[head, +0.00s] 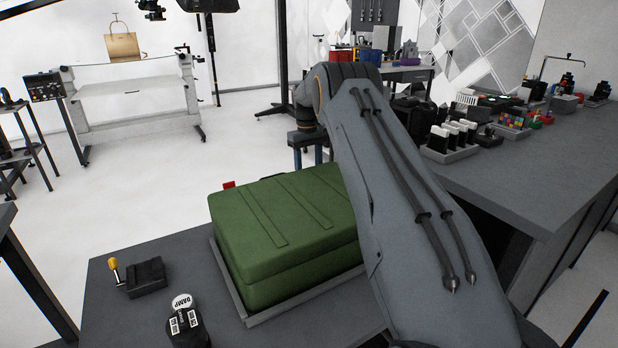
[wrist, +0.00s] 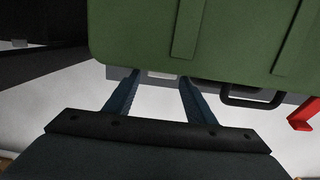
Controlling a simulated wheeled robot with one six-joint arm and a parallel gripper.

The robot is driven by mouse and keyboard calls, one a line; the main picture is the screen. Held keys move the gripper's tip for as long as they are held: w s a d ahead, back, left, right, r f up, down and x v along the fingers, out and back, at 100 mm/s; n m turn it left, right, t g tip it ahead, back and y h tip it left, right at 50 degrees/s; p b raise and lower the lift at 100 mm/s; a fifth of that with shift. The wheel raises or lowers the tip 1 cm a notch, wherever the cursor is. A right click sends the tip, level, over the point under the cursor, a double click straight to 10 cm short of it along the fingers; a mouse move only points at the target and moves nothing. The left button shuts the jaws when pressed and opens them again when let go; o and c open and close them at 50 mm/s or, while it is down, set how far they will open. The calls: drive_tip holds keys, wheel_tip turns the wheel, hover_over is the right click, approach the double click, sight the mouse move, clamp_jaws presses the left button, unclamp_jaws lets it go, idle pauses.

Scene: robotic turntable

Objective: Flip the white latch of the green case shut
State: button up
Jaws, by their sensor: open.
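The green case (head: 285,215) lies in a shallow grey tray on the dark table, and its lid looks down. In the wrist view the case (wrist: 140,35) fills the top, with a black handle (wrist: 252,97) on the near edge. A small pale piece (wrist: 160,74), which looks like the white latch, shows at the case edge between my fingertips; its angle is unclear. The head view hides it. My gripper (head: 308,150) points down beyond the case's far side. Its blue fingers (wrist: 157,80) are apart with nothing visibly held; I cannot tell whether they touch the latch.
A red latch-like part (head: 229,185) sticks out at the case's far left corner; it also shows in the wrist view (wrist: 304,116). A black block with a yellow knob (head: 146,277) and a labelled device (head: 186,322) stand left. A cluttered bench (head: 530,170) is at right.

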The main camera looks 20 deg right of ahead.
drive_tip(key=shift+w+r, duration=0.15)
drive_tip(key=shift+r, duration=2.6)
